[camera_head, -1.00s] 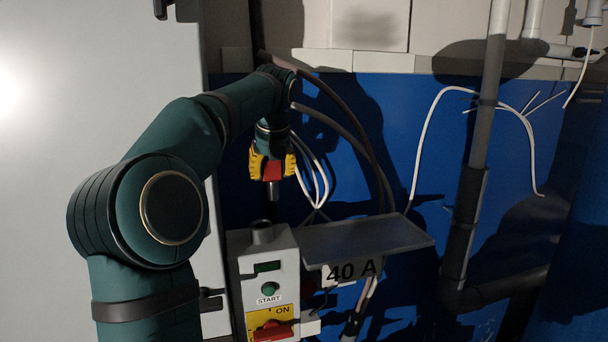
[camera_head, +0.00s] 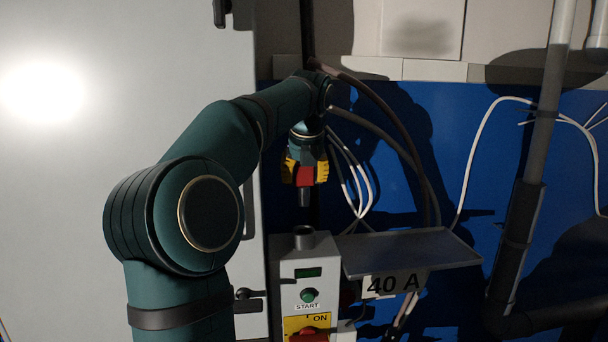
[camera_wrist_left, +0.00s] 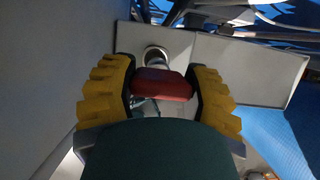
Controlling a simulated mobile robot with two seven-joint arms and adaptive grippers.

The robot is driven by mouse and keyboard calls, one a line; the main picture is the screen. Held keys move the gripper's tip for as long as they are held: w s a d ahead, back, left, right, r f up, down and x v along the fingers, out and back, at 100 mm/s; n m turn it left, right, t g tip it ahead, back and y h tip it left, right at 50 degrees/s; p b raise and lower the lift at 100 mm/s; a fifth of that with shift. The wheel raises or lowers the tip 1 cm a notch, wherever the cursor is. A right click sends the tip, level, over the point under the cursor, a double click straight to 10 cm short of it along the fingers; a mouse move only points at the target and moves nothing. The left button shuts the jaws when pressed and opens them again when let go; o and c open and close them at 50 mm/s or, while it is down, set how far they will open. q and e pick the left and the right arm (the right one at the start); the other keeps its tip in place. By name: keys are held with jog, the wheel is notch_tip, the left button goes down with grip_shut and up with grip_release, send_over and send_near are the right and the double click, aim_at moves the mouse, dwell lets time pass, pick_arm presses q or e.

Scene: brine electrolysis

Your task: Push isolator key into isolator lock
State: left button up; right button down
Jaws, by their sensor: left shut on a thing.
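My left gripper (camera_head: 305,178) points down and its yellow fingers are shut on the red head of the isolator key (camera_head: 305,176). The key's dark shaft hangs below the fingers, above the isolator lock (camera_head: 304,236), a grey round socket on top of the control box. A gap shows between shaft and socket in the head view. In the left wrist view the red key (camera_wrist_left: 162,84) sits between both fingers, and the round lock (camera_wrist_left: 155,56) shows just beyond it. My right gripper is not in view.
The grey control box (camera_head: 292,270) carries a green START button (camera_head: 309,295) and a red switch marked ON. A grey shelf (camera_head: 410,250) with a 40 A label is at its right. A pale cabinet (camera_head: 110,60) stands left; pipes and cables run behind.

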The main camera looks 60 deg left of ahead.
aim_at(304, 206)
pick_arm(q)
jog(key=shift+f+b, duration=1.45)
jog(key=shift+f, duration=0.95)
jog(key=shift+p, duration=0.95)
jog(key=shift+f, duration=0.6)
dwell(0.7)
jog(key=shift+f, duration=0.6)
dwell(0.4)
dwell(0.8)
jog(key=shift+f, duration=0.6)
dwell(0.4)
dwell(0.6)
